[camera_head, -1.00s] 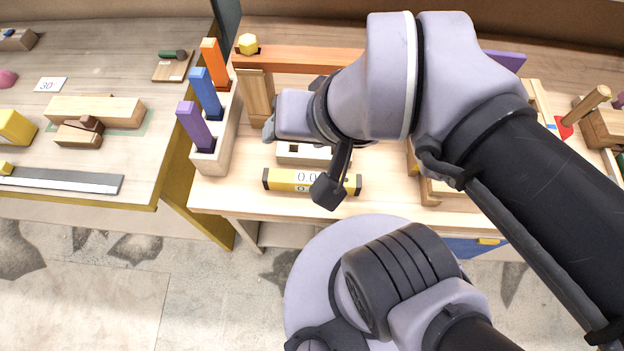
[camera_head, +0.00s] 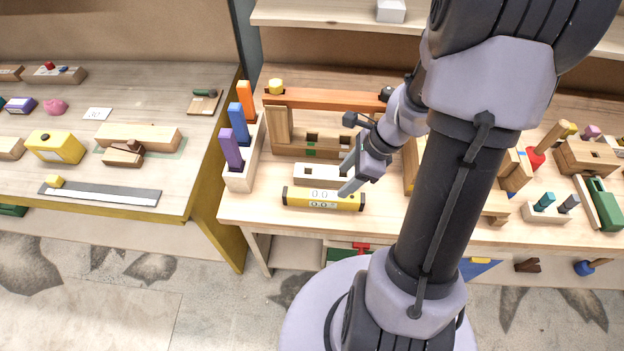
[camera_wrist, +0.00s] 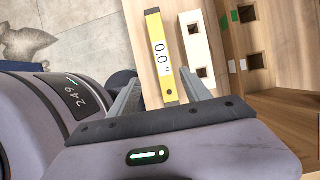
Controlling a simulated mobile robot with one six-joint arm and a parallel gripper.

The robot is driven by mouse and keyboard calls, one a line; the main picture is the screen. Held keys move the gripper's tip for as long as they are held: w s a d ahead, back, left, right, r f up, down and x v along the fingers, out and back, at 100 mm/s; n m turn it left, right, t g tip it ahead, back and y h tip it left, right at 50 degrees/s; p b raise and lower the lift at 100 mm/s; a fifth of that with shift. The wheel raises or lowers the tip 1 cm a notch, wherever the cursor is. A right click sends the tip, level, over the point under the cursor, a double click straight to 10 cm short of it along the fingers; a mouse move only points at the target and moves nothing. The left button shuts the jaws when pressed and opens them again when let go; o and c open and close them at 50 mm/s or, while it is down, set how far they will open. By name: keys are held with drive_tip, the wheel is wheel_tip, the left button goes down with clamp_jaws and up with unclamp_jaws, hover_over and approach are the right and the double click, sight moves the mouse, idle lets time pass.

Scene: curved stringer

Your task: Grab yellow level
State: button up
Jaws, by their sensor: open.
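The yellow level (camera_head: 322,199) lies on the workbench near its front edge, with black ends and digital readouts. In the wrist view the yellow level (camera_wrist: 160,58) runs lengthwise, its near end by the gap between my fingers. My gripper (camera_head: 346,180) is open and empty, at the right end of the level in the head view. In the wrist view my gripper (camera_wrist: 160,92) has its two fingers spread, one toward each side of the level. I cannot tell how high the fingertips are above the bench.
A pale block with square holes (camera_head: 300,173) lies just behind the level. A wooden holder (camera_head: 240,182) with purple, blue and orange pieces stands to the left. An orange-brown beam (camera_head: 325,98) lies farther back. The bench's front edge (camera_head: 290,222) is close to the level.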

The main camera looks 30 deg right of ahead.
sight(326, 195)
drive_tip(key=b+x, duration=0.2)
drive_tip(key=x, duration=0.5)
drive_tip(key=shift+w+f+b, duration=0.1)
drive_tip(key=shift+b, duration=0.2)
drive_tip(key=b+x, duration=0.1)
drive_tip(key=x, duration=0.1)
drive_tip(key=b+x, duration=0.2)
drive_tip(key=x, duration=0.1)
drive_tip(key=shift+w+f, duration=0.25)
drive_tip(key=shift+w, duration=0.15)
drive_tip(key=shift+r, duration=0.15)
clamp_jaws()
